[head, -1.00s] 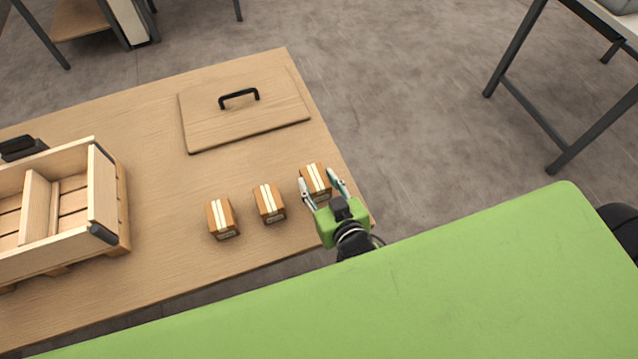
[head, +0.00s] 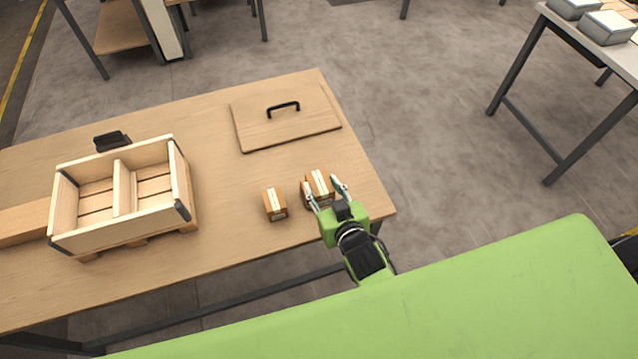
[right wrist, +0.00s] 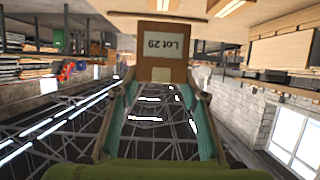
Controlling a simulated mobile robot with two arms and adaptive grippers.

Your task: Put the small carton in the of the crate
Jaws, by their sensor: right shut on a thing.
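My right gripper (head: 327,193) is shut on a small brown carton (head: 320,184) with pale stripes on top. In the right wrist view the carton (right wrist: 163,52) sits between the fingertips, with a "Lot 29" label facing the camera. It appears to be held above the table. Another similar carton (head: 275,204) stands on the table to its left. A brown edge beside the held carton suggests one more carton mostly hidden behind it. The open wooden crate (head: 122,228) stands further left, with a divider making two compartments that look empty. My left gripper is not in view.
A flat wooden lid (head: 250,125) with a black handle lies at the table's back right. A dark object (head: 112,141) is behind the crate, and a wooden piece (head: 22,223) lies left of it. The table (head: 225,205) is clear between crate and cartons.

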